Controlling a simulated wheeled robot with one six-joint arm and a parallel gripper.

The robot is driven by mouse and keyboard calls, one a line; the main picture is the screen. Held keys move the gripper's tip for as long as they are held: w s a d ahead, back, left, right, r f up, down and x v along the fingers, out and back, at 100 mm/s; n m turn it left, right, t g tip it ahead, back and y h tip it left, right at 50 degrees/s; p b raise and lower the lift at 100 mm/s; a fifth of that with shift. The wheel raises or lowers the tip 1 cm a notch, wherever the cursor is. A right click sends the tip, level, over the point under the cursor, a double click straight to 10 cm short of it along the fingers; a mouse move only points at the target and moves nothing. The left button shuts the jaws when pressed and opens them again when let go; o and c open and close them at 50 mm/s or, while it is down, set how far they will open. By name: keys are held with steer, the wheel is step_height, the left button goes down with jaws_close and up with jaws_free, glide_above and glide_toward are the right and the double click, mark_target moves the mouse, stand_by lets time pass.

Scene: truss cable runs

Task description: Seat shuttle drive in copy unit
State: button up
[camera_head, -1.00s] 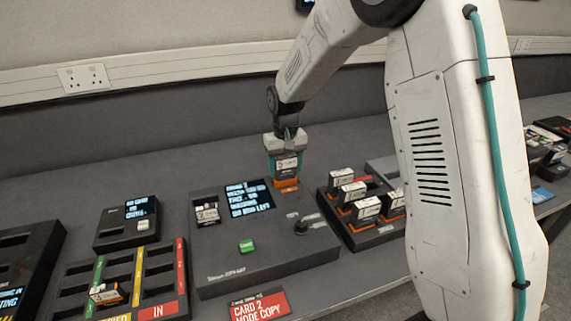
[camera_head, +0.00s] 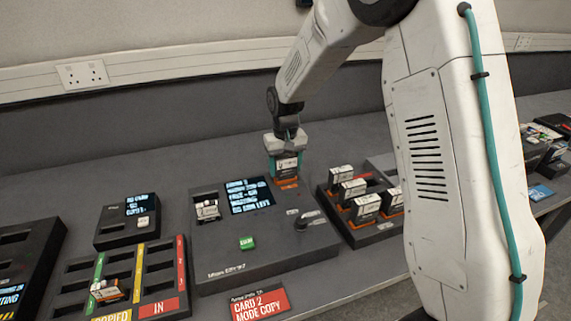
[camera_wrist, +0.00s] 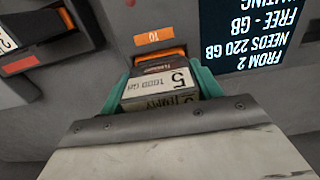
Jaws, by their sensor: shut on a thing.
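My gripper (camera_head: 286,168) is shut on a white-labelled shuttle drive (camera_wrist: 157,84), with a teal finger on each side of it. The label reads 5 and 1000 GB. In the head view the drive stands upright at the back right of the dark copy unit (camera_head: 265,262). In the wrist view its far end meets an orange-edged spot beside an orange TO label (camera_wrist: 154,37). I cannot tell how deep it sits. Another drive (camera_head: 207,210) is in the unit's left slot. The unit's lit screen (camera_head: 248,195) shows text, readable in part in the wrist view as FROM 2, NEEDS 220 GB.
A green button (camera_head: 247,243) and a dark knob (camera_head: 301,224) are on the unit. A rack of several drives (camera_head: 385,236) stands close on the right. A sorting tray (camera_head: 139,254) and a small display box (camera_head: 113,236) are on the left. A red card (camera_head: 262,303) lies in front.

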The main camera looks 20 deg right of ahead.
steer(key=shift+f, duration=0.1)
stand_by(0.3)
steer(key=o, duration=1.5)
steer(key=shift+r, duration=3.75)
